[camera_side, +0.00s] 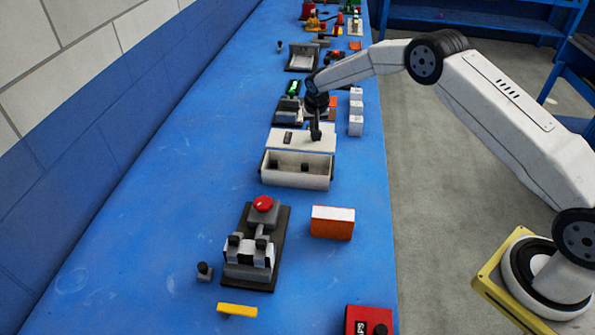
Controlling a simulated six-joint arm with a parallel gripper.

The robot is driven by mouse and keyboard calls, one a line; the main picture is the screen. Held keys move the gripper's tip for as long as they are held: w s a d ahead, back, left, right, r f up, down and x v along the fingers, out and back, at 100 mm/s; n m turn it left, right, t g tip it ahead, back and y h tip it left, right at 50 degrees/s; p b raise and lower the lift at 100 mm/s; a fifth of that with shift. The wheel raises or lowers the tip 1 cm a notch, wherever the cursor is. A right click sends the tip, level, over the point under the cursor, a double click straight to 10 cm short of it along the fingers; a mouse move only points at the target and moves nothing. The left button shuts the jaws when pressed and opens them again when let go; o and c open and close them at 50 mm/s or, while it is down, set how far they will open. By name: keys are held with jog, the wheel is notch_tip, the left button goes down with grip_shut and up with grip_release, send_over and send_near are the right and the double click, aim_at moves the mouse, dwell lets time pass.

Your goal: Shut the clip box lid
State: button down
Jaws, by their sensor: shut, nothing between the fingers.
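The clip box (295,182) is a pale open-topped box on the blue bench, near the middle of the side view. Its long front wall faces the camera and small dark things show inside. My gripper (316,136) is shut and empty. It points down at the right part of the lid, in front of its upper edge. I cannot tell whether the fingertips touch the lid.
A fixture with a red knob (263,204) stands in front of the box. An orange block with a white top (332,222) lies to its right. White blocks (356,112) stand behind, right of my gripper. The blue bench (150,240) is clear to the left.

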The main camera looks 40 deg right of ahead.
aim_at(306, 145)
jog(key=s+a, duration=0.6)
jog(key=shift+s+a, duration=0.15)
jog(key=shift+a, duration=0.1)
jog(key=shift+s+a, duration=0.4)
jog(key=shift+s, duration=0.1)
jog(key=shift+f, duration=0.1)
dwell(0.5)
jog(key=shift+w+d, duration=0.55)
jog(key=shift+w, duration=0.4)
jog(key=shift+w+d, duration=0.55)
jog(key=shift+w, duration=0.35)
jog(key=v, duration=1)
jog(key=shift+s+a, duration=0.1)
jog(key=shift+s, duration=0.05)
